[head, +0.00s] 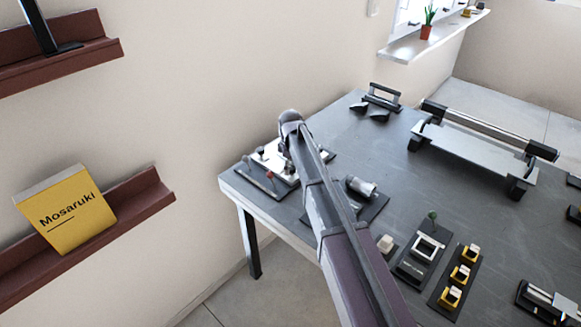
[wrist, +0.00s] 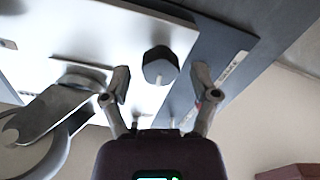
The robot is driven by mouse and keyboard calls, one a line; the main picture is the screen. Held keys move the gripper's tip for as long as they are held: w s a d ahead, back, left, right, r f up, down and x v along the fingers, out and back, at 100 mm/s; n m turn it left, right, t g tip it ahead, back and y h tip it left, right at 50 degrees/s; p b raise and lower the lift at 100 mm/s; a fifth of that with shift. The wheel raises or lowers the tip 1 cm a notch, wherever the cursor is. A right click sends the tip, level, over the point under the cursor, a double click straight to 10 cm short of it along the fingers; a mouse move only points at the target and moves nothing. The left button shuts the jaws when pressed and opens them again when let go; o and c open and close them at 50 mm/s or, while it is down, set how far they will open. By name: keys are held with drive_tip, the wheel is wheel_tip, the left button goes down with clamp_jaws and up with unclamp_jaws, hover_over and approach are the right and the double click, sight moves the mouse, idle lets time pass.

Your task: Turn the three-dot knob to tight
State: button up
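In the wrist view a dark faceted knob (wrist: 160,66) stands on a pale metal plate (wrist: 110,25). My gripper (wrist: 160,76) is open, with one finger to each side of this knob and clear space between. No dots or tight mark can be read on the knob, so I cannot tell if it is the three-dot one. In the head view the plate (head: 270,158) lies at the table's left corner with several small knobs and a red-topped piece (head: 268,175). My arm covers part of this panel, and my gripper is hidden there.
The grey table (head: 400,180) carries a cylinder fixture (head: 362,187), a green-knobbed panel (head: 433,216), a yellow-switch panel (head: 460,272) and a long bar fixture (head: 485,125). A wall shelf with a yellow box (head: 65,215) is at left. A rounded grey metal part (wrist: 45,125) is near my gripper.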

clamp_jaws()
drive_tip(key=shift+m, duration=0.3)
drive_tip(key=m, duration=0.5)
drive_tip(key=shift+d+m, duration=0.1)
drive_tip(key=shift+m, duration=0.3)
drive_tip(key=m, duration=0.6)
drive_tip(key=shift+w+m, duration=0.1)
drive_tip(key=shift+m, duration=0.3)
drive_tip(key=shift+o, duration=1.4)
unclamp_jaws()
